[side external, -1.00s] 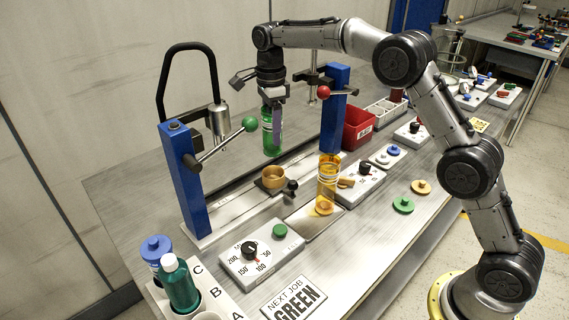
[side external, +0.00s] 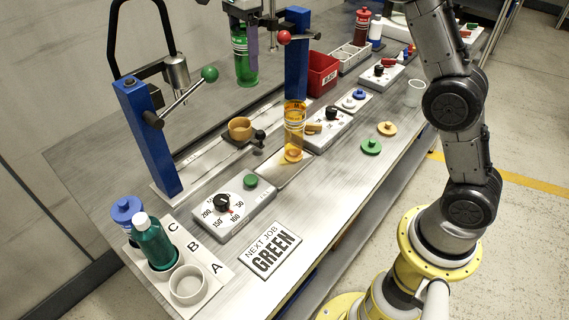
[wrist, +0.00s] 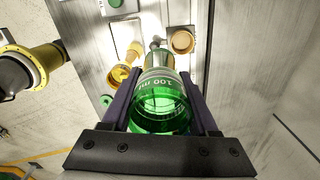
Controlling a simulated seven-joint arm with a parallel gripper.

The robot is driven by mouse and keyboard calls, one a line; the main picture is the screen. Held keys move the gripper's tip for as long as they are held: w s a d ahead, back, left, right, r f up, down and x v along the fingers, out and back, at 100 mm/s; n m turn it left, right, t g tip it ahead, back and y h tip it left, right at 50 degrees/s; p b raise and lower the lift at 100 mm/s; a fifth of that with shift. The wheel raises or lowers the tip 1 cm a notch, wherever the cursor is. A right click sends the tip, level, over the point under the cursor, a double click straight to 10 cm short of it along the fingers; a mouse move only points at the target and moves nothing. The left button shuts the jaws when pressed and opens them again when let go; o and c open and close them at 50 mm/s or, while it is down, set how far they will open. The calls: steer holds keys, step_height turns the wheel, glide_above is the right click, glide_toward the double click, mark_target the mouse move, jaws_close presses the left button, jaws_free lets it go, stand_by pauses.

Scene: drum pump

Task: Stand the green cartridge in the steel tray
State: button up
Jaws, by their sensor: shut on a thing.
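The green cartridge (side external: 243,62) is a clear green cylinder. My gripper (wrist: 160,92) is shut on it and holds it upright, above the bench behind the right blue post. In the wrist view the cartridge (wrist: 160,112) shows a "100 ml" marking between the two fingers. A flat steel tray (side external: 279,178) lies on the bench near the front of the posts. An amber cartridge (side external: 294,132) stands upright on it. Whether the green cartridge's lower end touches anything is hard to tell; it appears to hang free.
Blue posts (side external: 148,135) and (side external: 297,60) carry levers with green and red knobs. A brass cup (side external: 240,128) sits between them. A dial box (side external: 232,207), a "NEXT JOB GREEN" sign (side external: 270,250), a lettered bottle rack (side external: 215,270) and a red bin (side external: 322,72) surround the work.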

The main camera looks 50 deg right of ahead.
steer(key=s+f+n, duration=0.2)
steer(key=s+n, duration=0.3)
steer(key=s, duration=1.9)
steer(key=shift+w+a+f, duration=0.45)
steer(key=shift+w+f, duration=1.95)
steer(key=shift+f, duration=0.65)
steer(key=shift+w+a+f, duration=0.4)
steer(key=shift+w+f, duration=2)
steer(key=shift+f, duration=0.65)
steer(key=shift+w+a+f, duration=0.45)
steer(key=shift+w+f, duration=1.95)
steer(key=shift+f, duration=0.65)
steer(key=shift+f, duration=0.1)
steer(key=o, duration=1.3)
steer(key=shift+o, duration=0.2)
